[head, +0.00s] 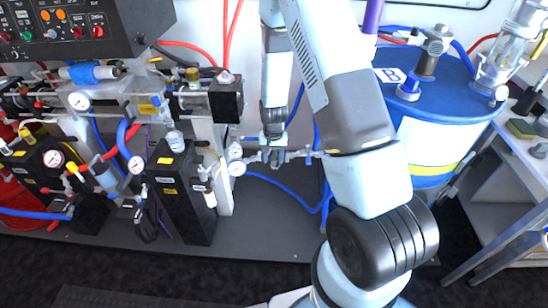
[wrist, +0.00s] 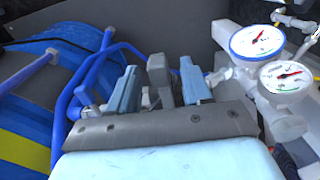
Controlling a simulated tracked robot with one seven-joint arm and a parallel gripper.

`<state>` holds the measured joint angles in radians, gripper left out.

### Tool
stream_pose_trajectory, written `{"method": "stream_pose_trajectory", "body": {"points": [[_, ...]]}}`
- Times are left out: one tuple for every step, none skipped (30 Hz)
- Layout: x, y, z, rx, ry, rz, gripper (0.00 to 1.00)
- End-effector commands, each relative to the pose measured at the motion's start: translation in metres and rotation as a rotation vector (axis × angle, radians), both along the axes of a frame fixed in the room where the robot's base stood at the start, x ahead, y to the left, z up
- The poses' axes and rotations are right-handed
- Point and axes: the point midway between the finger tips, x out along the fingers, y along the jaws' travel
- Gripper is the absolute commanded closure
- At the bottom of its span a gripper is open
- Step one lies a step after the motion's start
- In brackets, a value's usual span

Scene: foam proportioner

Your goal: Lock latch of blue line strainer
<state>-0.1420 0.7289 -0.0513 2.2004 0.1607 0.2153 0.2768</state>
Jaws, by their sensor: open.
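A small metal fitting (head: 276,157) sits in the pipe run joined to a blue hose, at the centre of the head view; it appears to be the blue line strainer. My gripper (head: 272,134) reaches down from above, just over this fitting. In the wrist view my gripper (wrist: 160,88) is open, its two light blue fingers apart. A dark grey part (wrist: 160,72) shows between the fingers; I cannot tell if it is the strainer. The latch is too small and covered to make out, and contact cannot be told.
Two round gauges (wrist: 257,41) stand close on the right in the wrist view. A blue drum (head: 440,95) is at the right in the head view, and black pump units (head: 185,190) stand at the left. A blue hose (head: 285,188) loops below the fitting.

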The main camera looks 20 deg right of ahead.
Motion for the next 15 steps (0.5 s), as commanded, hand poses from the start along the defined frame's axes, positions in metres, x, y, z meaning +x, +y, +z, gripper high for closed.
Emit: {"method": "stream_pose_trajectory", "body": {"points": [[0.000,0.000,0.001,0.000,0.000,0.000,0.51],[0.000,0.000,0.002,0.000,0.000,0.000,0.51],[0.000,0.000,0.003,0.000,0.000,0.000,0.51],[0.000,0.000,0.005,0.000,-0.001,0.000,0.51],[0.000,0.000,0.008,0.000,-0.001,0.000,0.51],[0.001,0.000,0.012,0.000,-0.002,0.000,0.51],[0.001,0.000,0.016,0.000,-0.002,0.000,0.51],[0.001,0.000,0.020,0.000,-0.003,0.000,0.51],[0.001,0.000,0.026,0.000,-0.003,0.000,0.51],[0.000,0.000,0.031,0.000,-0.002,0.000,0.51],[0.001,0.000,0.035,0.000,-0.003,0.001,0.51],[0.001,0.000,0.042,0.000,-0.003,0.001,0.51],[0.001,0.000,0.047,0.000,-0.003,0.001,0.51],[0.000,0.000,0.052,0.000,-0.003,0.000,0.51],[0.000,0.000,0.059,0.000,-0.003,0.000,0.51]]}}
